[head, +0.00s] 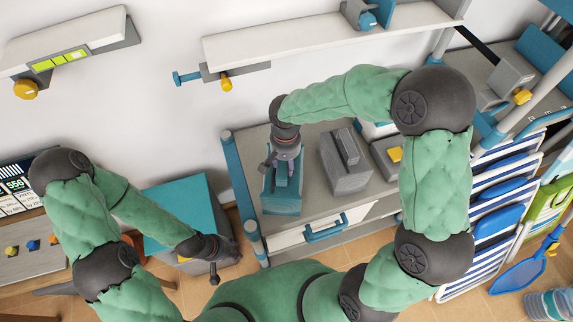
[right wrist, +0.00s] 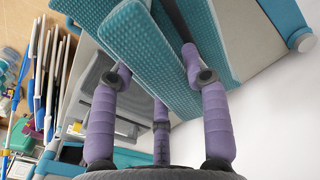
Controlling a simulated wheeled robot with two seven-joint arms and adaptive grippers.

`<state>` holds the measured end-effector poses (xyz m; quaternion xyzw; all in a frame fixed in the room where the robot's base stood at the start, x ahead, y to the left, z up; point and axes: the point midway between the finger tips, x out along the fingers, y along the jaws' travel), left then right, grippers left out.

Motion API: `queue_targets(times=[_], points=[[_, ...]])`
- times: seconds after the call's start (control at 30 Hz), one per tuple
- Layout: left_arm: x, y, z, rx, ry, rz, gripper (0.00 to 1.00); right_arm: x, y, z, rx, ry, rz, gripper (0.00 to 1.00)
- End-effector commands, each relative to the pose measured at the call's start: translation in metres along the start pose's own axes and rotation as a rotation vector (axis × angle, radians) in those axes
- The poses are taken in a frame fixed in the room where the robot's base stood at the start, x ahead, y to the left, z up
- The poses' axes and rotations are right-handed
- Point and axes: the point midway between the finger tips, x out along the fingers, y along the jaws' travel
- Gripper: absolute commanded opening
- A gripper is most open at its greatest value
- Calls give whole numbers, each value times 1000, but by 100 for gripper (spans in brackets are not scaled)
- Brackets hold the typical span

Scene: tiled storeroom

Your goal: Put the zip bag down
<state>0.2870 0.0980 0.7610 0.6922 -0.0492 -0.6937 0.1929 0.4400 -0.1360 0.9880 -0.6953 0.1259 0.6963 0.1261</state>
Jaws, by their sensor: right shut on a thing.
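My right gripper (head: 279,163) is over the left end of the grey counter (head: 312,135). It is shut on a teal item (head: 283,201), which seems to be the zip bag.
A grey box-shaped item (head: 345,172) stands right of the bag, with a smaller grey item with a yellow part (head: 388,156) beyond it. A drawer with a blue handle (head: 326,228) is at the counter's front. The teal-topped box (head: 178,212) stands left. A wall shelf (head: 320,33) hangs behind.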

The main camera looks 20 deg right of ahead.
Motion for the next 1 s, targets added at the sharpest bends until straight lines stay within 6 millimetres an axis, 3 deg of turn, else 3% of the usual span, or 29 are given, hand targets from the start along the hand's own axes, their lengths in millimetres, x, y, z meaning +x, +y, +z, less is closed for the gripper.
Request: queue_targets(times=[0.27, 0.53, 0.97, 1.0], points=[[2, -1, 0, 0, 0, 0, 40, 8, -2, -10, 3, 5, -4, 0], [8, -3, 0, 0, 0, 0, 40, 37, -2, -10, 1, 5, -3, 0], [11, -4, 0, 0, 0, 0, 40, 41, -2, -10, 2, 6, -4, 0], [10, -4, 0, 0, 0, 0, 40, 42, -2, -8, 0, 1, -1, 58]])
